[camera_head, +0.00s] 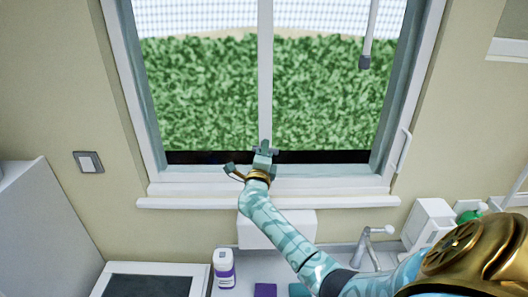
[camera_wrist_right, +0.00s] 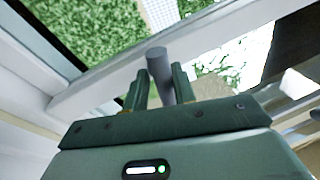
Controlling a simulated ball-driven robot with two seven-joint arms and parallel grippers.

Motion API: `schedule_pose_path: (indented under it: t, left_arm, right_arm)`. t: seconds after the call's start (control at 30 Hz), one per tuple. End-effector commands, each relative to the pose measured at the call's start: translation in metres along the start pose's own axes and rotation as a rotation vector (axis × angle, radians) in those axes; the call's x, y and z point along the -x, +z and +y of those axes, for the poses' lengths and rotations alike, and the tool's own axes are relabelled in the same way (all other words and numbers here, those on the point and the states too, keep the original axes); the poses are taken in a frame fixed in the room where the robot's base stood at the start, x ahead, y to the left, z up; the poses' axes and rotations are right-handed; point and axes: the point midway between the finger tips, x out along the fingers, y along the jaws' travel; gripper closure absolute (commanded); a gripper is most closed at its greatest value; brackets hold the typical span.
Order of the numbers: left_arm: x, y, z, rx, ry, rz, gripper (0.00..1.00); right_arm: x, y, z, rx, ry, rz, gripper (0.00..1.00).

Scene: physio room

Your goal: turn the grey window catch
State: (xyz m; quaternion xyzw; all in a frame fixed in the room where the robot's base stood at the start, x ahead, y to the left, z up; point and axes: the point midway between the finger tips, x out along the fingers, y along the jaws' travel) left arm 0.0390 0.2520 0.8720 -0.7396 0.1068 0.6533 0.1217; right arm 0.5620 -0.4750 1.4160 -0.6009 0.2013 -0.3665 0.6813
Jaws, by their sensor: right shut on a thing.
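The grey window catch (camera_wrist_right: 157,62) stands between the two fingers of my right gripper (camera_wrist_right: 160,88) in the right wrist view. The fingers are shut on it. In the head view my right gripper (camera_head: 264,152) reaches up to the bottom of the window's middle bar, and a small part of the grey catch (camera_head: 272,150) shows beside it; the rest is hidden by the gripper. The window (camera_head: 264,70) has a white frame with a middle upright, and green hedge shows behind the glass. My left gripper is not in view.
Below the sill (camera_head: 170,203) are a white box (camera_head: 277,229), a tap (camera_head: 367,240), a purple-and-white bottle (camera_head: 223,270) and a purple block (camera_head: 265,290). A light switch (camera_head: 88,162) is on the left wall. A grey-tipped rod (camera_head: 366,50) hangs at the upper right.

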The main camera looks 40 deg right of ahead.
Motion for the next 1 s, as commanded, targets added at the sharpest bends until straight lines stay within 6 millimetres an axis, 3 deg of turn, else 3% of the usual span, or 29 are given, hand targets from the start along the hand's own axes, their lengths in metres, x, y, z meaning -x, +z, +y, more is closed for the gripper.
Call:
schedule_pose_path:
  t: [0.03,0.4,0.93,0.97,1.0]
  left_arm:
    - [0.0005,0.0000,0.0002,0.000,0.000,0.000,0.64]
    - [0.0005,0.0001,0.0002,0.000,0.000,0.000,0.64]
    - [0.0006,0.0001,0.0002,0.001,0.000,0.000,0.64]
    - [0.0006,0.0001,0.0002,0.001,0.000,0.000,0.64]
    - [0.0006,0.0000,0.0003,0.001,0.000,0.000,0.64]
  right_arm:
    - [-0.0025,0.0015,-0.0069,0.025,-0.017,-0.008,0.96]
    - [-0.0027,0.0022,-0.0079,0.166,-0.037,-0.038,0.96]
    - [-0.0029,0.0021,-0.0083,0.187,-0.040,-0.041,0.96]
    - [-0.0029,0.0020,-0.0083,0.187,-0.040,-0.041,0.65]
    - [-0.0028,0.0019,-0.0080,0.187,-0.039,-0.041,0.59]
